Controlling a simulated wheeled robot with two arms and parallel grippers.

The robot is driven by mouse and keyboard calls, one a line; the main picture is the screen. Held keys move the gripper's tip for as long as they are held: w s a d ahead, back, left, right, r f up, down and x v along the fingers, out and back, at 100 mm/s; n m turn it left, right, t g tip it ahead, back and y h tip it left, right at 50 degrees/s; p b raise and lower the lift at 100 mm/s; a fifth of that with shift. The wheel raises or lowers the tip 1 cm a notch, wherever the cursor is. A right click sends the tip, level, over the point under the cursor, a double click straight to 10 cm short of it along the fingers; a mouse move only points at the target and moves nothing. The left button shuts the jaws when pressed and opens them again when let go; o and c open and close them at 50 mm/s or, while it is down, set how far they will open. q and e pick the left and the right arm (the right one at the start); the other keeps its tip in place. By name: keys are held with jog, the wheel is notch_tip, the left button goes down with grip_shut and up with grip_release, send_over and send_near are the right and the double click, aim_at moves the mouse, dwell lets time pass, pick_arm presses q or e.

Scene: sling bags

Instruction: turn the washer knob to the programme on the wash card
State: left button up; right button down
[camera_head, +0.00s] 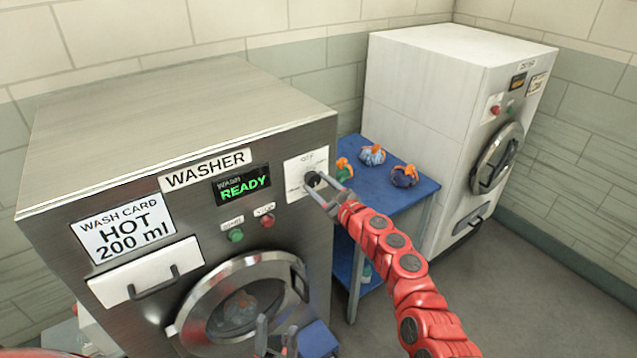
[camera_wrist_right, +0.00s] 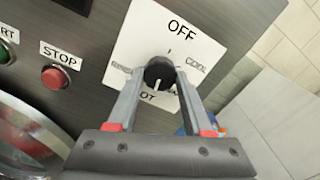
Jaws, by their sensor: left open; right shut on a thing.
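The wash card (camera_head: 122,228) on the washer's front reads HOT, 200 ml. The black washer knob (camera_wrist_right: 158,72) sits on a white plate (camera_wrist_right: 140,40) with OFF at the top, a label that looks like COOL at the right, an unreadable label at the left and a partly hidden "OT" below. The knob's white mark points down towards "OT". My right gripper (camera_wrist_right: 158,86) is shut on the knob, a finger on each side; it also shows in the head view (camera_head: 324,188). My left gripper (camera_head: 276,338) is open and empty, low in front of the washer door.
The washer display (camera_head: 241,186) reads READY, above a green start button (camera_head: 236,235) and a red stop button (camera_head: 267,221). The round washer door (camera_head: 190,318) is below. A blue table (camera_head: 385,200) with several small bundles stands beside a white dryer (camera_head: 425,100).

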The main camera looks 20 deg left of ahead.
jog(key=shift+m, duration=0.7)
jog(key=shift+f, duration=0.1)
jog(key=shift+c, duration=1.5)
grip_release()
